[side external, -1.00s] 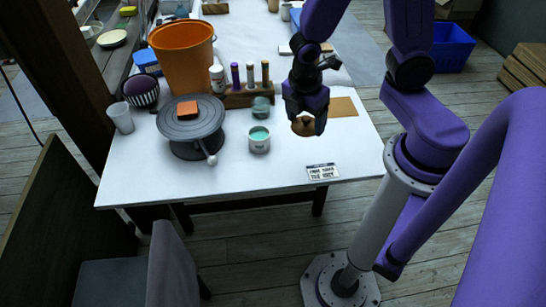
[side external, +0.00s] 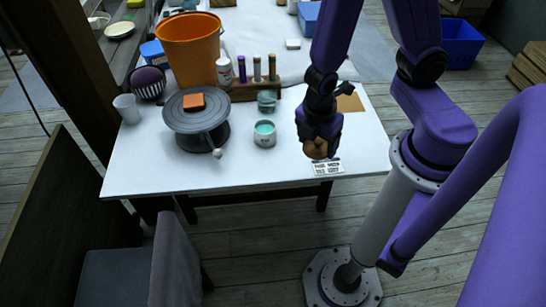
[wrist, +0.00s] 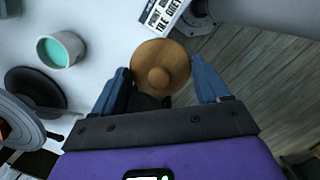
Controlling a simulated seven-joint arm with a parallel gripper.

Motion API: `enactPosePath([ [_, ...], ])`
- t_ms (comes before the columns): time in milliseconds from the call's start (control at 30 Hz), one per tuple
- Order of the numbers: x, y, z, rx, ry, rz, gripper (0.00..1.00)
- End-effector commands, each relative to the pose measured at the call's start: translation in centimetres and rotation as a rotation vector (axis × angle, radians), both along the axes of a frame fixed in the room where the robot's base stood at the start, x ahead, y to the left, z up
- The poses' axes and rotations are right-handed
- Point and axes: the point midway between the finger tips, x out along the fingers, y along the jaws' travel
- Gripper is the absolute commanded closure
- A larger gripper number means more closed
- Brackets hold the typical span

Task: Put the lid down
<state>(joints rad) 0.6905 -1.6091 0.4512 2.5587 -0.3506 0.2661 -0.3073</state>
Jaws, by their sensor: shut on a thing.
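The lid (side external: 316,149) is a round wooden disc with a knob at its centre. It shows in the wrist view (wrist: 160,68) between the two fingers. My gripper (side external: 322,138) points down and is shut on the lid by its sides, near the table's front right edge. In the wrist view my gripper (wrist: 162,84) has one blue finger on each side of the lid. The lid is close to the printed card (side external: 328,168). I cannot tell whether the lid touches the table. The fingers hide part of it in the side view.
A cup of teal glaze (side external: 264,134) stands left of my gripper, with a pottery wheel (side external: 197,120) beyond it. A tool rack (side external: 256,88) and orange bucket (side external: 190,45) stand behind. A brown board (side external: 350,103) lies behind my gripper.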

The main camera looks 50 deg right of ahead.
Motion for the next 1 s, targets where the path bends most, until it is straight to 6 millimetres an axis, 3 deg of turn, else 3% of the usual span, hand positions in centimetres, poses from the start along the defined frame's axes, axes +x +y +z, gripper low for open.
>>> enactPosePath([
  [300,2.5,0.6,-1.2,-0.001,0.002,0.0,0.54],
  [533,6.9,1.6,-3.2,-0.001,0.0,-0.005,0.54],
  [800,9.5,2.1,-6.7,-0.002,0.002,-0.001,0.54],
  [1000,10.8,2.5,-8.2,-0.001,0.001,0.0,0.54],
])
